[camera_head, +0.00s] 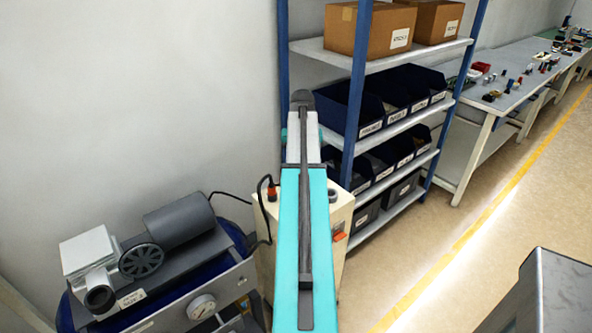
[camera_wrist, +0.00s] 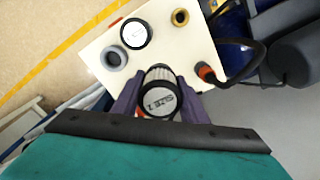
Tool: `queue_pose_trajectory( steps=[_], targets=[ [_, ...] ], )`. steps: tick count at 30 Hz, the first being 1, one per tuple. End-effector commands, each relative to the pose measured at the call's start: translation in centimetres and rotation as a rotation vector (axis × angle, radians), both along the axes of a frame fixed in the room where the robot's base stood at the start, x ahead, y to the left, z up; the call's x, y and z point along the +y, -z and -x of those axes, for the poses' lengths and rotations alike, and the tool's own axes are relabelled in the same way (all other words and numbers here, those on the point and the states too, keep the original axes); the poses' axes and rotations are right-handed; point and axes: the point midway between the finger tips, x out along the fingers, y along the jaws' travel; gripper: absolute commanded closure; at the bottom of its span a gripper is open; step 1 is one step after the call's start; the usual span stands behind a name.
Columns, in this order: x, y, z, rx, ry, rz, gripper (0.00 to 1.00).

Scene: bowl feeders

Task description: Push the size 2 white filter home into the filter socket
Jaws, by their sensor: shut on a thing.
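My gripper (camera_wrist: 157,98) has purple fingers and is shut on a round filter (camera_wrist: 158,101) in the wrist view. The filter has pale pleated sides, a dark rim and a white end label that starts with "SIZE"; its number is hard to read. It is in front of the cream box top (camera_wrist: 92,50), and its far end is hidden, so I cannot tell whether it touches the box. A grey ring-shaped socket (camera_wrist: 114,57) is on the box to the upper left, apart from the filter. In the head view my arm hides the gripper and filter.
A white-labelled round cap (camera_wrist: 135,33) and a brass ring (camera_wrist: 180,17) are on the box. An orange-collared hose plug (camera_wrist: 207,72) with a black hose is close to the right finger. In the head view, a compressor (camera_head: 180,222) stands left and a shelf rack (camera_head: 365,110) right.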

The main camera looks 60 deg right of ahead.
Motion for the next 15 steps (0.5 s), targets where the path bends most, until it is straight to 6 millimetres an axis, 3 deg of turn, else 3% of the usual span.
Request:
queue_pose_trajectory(
  steps=[8,15],
  targets=[
    [3.2,-0.1,-3.8,0.0,-0.104,0.0,0.88],
    [8.6,-0.2,-9.1,0.0,-0.267,0.0,0.88]
  ],
)
